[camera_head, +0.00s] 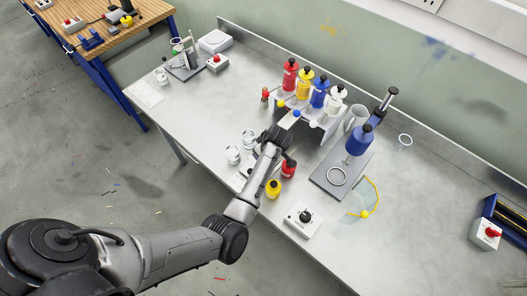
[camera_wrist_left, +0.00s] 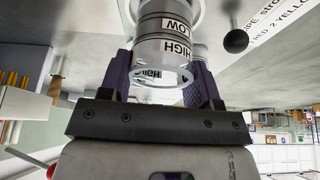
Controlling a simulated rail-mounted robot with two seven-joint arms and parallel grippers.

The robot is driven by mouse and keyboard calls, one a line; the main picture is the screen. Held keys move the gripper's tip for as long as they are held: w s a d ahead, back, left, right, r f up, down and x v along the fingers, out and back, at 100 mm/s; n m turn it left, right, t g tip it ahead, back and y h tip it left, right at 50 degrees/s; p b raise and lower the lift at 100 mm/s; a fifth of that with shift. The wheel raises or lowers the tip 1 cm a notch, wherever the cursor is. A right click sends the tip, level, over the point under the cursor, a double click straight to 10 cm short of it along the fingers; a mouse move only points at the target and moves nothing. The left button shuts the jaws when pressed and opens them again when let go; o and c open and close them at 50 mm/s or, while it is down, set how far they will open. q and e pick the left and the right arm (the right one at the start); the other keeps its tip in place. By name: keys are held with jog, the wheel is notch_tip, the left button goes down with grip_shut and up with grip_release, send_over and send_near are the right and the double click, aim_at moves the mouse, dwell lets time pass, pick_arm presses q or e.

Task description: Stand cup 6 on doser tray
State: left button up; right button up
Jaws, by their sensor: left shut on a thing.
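My left gripper (camera_head: 273,137) is over the middle of the bench, in front of the bottle rack. In the left wrist view its two dark purple fingers (camera_wrist_left: 163,76) are shut on a clear cup (camera_wrist_left: 168,52) with bands marked HIGH and LOW. The cup number is not readable. In the head view my gripper hides most of the held cup. A grey plate (camera_head: 322,180) with a white ring (camera_head: 337,176) lies to the right, under a blue doser head (camera_head: 359,140); I take this plate as the doser tray. The ring looks empty. My right gripper is not in view.
Two clear cups (camera_head: 233,155) stand left of my gripper. A rack (camera_head: 327,122) with red, yellow, blue and white bottles stands behind.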

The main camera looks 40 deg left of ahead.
pick_arm(q)
jog(key=shift+f, duration=0.3)
jog(key=shift+f, duration=0.15)
jog(key=o, duration=1.1)
jog(key=shift+c, duration=0.2)
jog(key=v, duration=1.2)
jog(key=shift+r+p, duration=0.25)
jog(key=shift+p, duration=0.05)
jog(key=shift+a, duration=0.1)
